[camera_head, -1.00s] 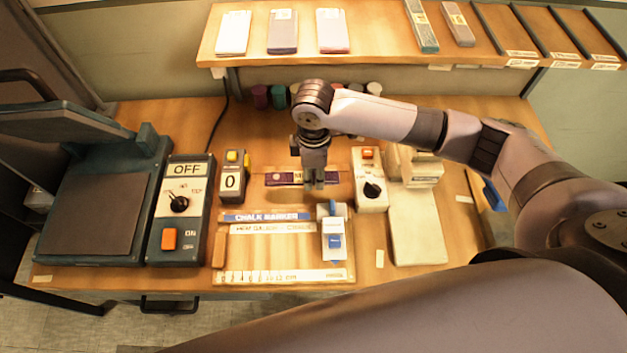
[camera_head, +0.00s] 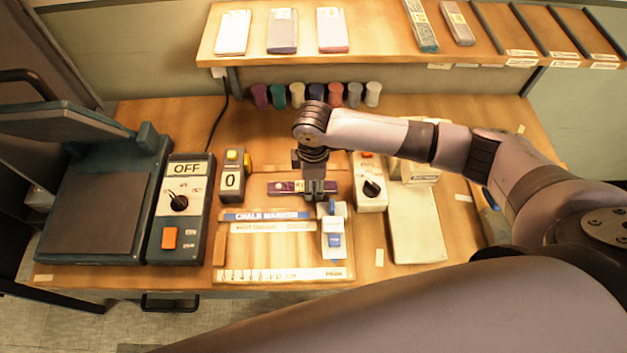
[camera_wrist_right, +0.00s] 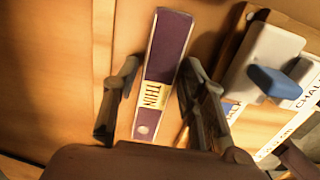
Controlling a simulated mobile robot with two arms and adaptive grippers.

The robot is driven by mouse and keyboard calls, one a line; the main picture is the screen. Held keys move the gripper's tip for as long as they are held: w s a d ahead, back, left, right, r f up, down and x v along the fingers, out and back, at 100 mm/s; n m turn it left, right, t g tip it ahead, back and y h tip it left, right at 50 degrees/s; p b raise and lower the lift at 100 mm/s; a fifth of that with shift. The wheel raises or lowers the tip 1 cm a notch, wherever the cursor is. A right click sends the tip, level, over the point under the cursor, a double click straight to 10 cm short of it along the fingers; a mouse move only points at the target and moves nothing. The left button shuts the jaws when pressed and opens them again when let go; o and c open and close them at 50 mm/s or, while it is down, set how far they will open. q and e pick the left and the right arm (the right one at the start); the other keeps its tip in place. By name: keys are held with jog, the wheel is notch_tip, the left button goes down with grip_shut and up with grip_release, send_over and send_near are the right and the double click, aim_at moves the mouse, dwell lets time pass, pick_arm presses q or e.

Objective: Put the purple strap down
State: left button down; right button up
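The purple strap (camera_head: 287,188) with a pale label lies flat on the workbench, just behind the chalk marker tray (camera_head: 221,245). In the right wrist view the strap (camera_wrist_right: 171,45) runs lengthwise between my fingers. My right gripper (camera_head: 319,193) is at the strap's right part, pointing down. In the wrist view its fingers (camera_wrist_right: 160,82) are apart on either side of the strap, with a thin strip of wood showing beside the left finger. My left gripper is not in view.
A white device with a blue lever (camera_head: 333,235) stands on the tray's right. A box with a black knob (camera_head: 370,188) is to the right of the strap. A counter box (camera_head: 232,180) is to the left. Several coloured cups (camera_head: 316,94) line the back.

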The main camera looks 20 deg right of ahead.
aim_at(314, 186)
jog(key=shift+o, duration=0.7)
jog(key=shift+r, duration=0.1)
notch_tip(314, 186, up, 12)
jog(key=b, duration=0.1)
dwell(0.4)
